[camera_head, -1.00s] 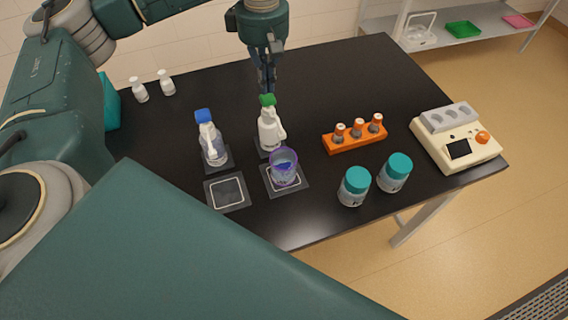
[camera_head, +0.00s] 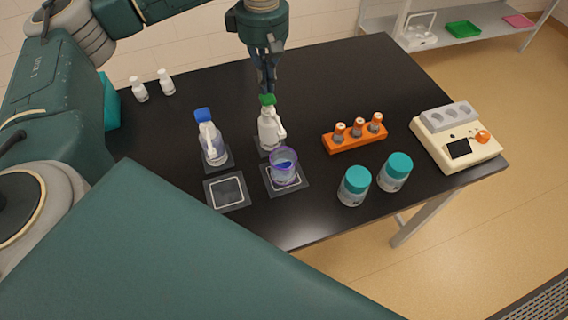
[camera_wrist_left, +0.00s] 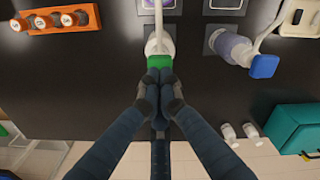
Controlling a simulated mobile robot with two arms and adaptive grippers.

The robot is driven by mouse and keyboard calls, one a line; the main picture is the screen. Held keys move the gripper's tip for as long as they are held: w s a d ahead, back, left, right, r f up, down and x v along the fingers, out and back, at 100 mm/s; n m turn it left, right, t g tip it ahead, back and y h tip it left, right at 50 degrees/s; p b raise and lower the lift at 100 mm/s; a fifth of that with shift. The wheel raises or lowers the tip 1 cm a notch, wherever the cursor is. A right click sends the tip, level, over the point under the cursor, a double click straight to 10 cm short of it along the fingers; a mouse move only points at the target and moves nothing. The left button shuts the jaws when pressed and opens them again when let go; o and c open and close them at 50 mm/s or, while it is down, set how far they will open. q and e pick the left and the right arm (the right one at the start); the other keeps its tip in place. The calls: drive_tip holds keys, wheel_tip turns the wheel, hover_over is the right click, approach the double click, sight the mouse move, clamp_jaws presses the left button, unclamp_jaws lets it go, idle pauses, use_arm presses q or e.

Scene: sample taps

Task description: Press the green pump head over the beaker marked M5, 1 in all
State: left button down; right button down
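The white pump bottle with the green pump head (camera_head: 268,100) stands on a dark pad. Its nozzle points toward a clear beaker (camera_head: 284,172) holding blue-purple liquid, on a marked pad in front. I cannot read the beaker's marking. My left gripper (camera_head: 267,90) points down with its fingers together, right over the green head. In the left wrist view the closed fingertips (camera_wrist_left: 159,80) overlap the edge of the green head (camera_wrist_left: 159,62); I cannot tell whether they touch. A bottle with a blue pump head (camera_head: 203,115) stands to the left. My right gripper is not in view.
An empty marked pad (camera_head: 228,207) lies in front of the blue-headed bottle. An orange rack (camera_head: 355,143) with vials, two teal-lidded jars (camera_head: 355,187) and a cream device (camera_head: 455,145) stand to the right. Two small white bottles (camera_head: 166,84) stand at the back left.

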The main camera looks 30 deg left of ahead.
sight(267, 96)
use_arm(q)
drive_tip(key=shift+f+b, duration=0.45)
drive_tip(key=shift+f, duration=0.25)
drive_tip(key=shift+s+f+b, duration=0.1)
drive_tip(key=shift+f+b, duration=0.55)
drive_tip(key=shift+f, duration=0.25)
drive_tip(key=shift+r, duration=0.2)
drive_tip(key=shift+r+p, duration=1.05)
drive_tip(key=shift+r, duration=0.45)
wheel_tip(267, 96, up, 6)
drive_tip(key=p, duration=0.3)
drive_tip(key=shift+p, duration=0.4)
